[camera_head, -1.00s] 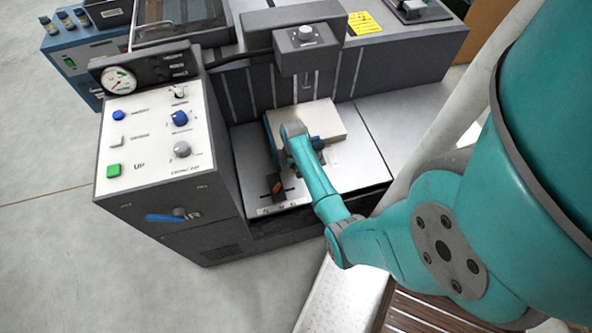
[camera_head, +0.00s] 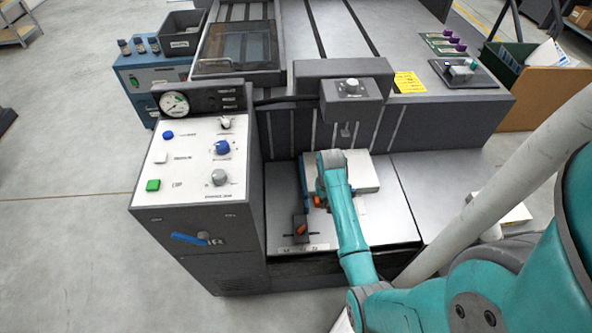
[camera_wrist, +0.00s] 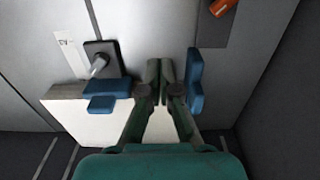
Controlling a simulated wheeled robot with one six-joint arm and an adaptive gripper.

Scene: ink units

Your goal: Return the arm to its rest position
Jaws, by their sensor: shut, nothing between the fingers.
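My arm, teal, reaches from the lower right over the machine's metal bed in the head view, and its end hides my gripper there. In the wrist view my gripper (camera_wrist: 165,72) is shut, its two dark fingers together and nothing between them. A white block (camera_wrist: 85,118) lies below it, beside blue jaw pieces (camera_wrist: 108,95). In the head view the white block (camera_head: 362,175) shows to the right of my arm's end, on the metal bed (camera_head: 390,222).
A control cabinet (camera_head: 190,170) with knobs and a gauge stands left of my arm. A grey head unit (camera_head: 350,92) overhangs the bed behind it. An orange-tipped lever (camera_head: 301,229) is close on the left. A pale pole (camera_head: 510,180) slants at right. Open floor is at left.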

